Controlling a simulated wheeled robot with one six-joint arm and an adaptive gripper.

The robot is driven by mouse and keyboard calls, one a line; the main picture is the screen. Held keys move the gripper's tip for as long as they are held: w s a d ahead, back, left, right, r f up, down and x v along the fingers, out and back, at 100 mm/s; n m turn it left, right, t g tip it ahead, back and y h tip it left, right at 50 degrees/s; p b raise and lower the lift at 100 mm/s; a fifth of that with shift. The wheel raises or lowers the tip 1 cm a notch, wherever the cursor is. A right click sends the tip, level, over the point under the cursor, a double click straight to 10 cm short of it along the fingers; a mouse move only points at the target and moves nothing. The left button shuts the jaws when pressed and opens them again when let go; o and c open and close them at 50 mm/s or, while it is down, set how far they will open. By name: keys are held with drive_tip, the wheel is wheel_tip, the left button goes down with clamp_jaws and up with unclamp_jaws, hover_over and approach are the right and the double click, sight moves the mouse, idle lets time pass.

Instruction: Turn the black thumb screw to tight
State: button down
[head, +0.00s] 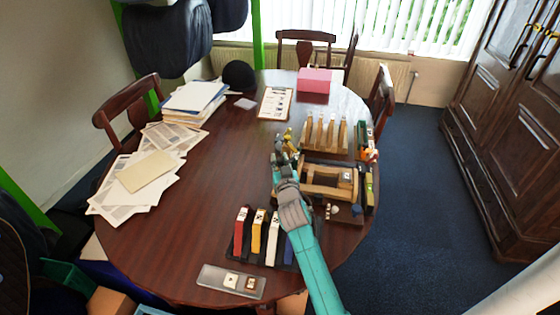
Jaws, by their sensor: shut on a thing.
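My gripper (281,151) is at the left side of the wooden fixture (328,190) on the table, at the end of my teal arm. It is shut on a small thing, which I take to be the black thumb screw. The fingers and wrist hide the screw, so I cannot make out its shape or how far it is turned. A yellowish piece (289,140) shows just beside the fingers. The fixture is an open wooden frame with a rounded bar across it and a small pale label at its right.
A wooden rack (326,151) with upright pegs stands behind the fixture. Red, yellow, white and blue blocks (257,232) stand in front, near a grey tray (213,273). Papers (140,172) cover the left side. A pink box (314,80) is at the back. The table's middle-left is clear.

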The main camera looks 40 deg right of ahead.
sight(280, 159)
drive_tip(key=shift+f, duration=0.1)
idle(0.3)
drive_tip(key=c, duration=0.9)
unclamp_jaws()
drive_tip(key=shift+c, duration=0.2)
wheel_tip(280, 159, up, 10)
drive_tip(key=shift+r, duration=0.1)
